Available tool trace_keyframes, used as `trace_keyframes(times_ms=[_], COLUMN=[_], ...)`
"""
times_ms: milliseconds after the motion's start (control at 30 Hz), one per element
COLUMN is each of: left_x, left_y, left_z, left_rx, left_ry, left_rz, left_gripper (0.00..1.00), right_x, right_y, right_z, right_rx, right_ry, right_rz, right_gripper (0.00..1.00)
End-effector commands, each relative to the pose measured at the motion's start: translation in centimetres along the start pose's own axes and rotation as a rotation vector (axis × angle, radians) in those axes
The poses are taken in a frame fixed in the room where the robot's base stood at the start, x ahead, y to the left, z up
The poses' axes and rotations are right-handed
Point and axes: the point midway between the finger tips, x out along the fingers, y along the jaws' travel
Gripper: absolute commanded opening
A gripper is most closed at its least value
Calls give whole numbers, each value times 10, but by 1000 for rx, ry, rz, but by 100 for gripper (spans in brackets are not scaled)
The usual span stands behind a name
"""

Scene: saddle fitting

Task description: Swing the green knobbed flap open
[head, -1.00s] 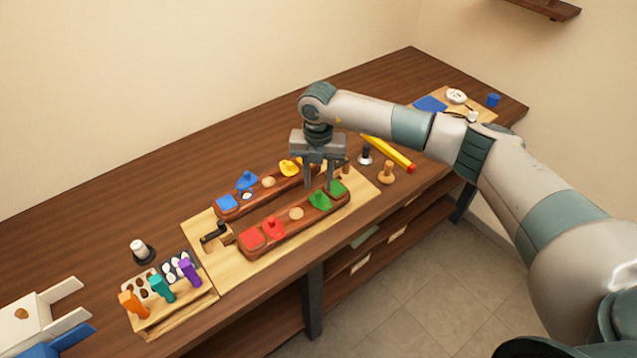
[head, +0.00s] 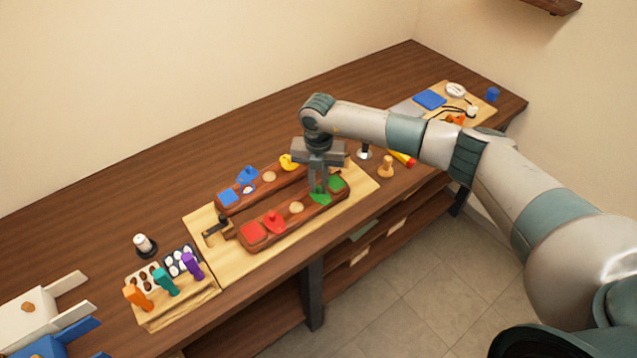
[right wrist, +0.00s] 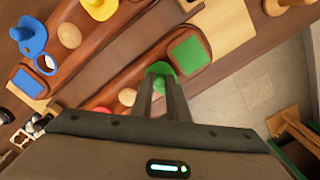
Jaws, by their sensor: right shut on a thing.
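The green knobbed flap (head: 320,199) lies at the right part of the front reddish-brown wooden bar (head: 265,234), beside a flat green square (head: 337,182). My right gripper (head: 319,188) points down over the flap. In the right wrist view, the fingers of my right gripper (right wrist: 160,84) are shut on the knob of the green flap (right wrist: 161,69); the flap is partly hidden behind them. No opening shows beside the flap. My left gripper is not in view.
The front bar also carries a red knobbed flap (head: 274,222). The rear bar (head: 292,184) carries a blue flap (head: 246,176), beside a pale ring, and a yellow flap (head: 287,162). Orange, teal and purple handled pieces stand in a wooden stand (head: 176,310) at left.

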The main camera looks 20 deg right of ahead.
Motion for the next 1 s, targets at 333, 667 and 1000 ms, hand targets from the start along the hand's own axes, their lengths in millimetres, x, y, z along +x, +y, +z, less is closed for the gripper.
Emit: trace_keyframes(times_ms=[333, 667, 1000], left_x=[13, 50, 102], left_y=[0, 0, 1], left_z=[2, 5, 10], left_rx=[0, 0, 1], left_ry=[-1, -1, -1], left_rz=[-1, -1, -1], left_gripper=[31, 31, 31], right_x=[2, 6, 6], right_y=[2, 6, 9], right_z=[-1, -6, -15], right_rx=[-61, -269, -585], right_ry=[-2, -4, -6], right_rz=[1, 1, 0], right_gripper=[0, 0, 0])
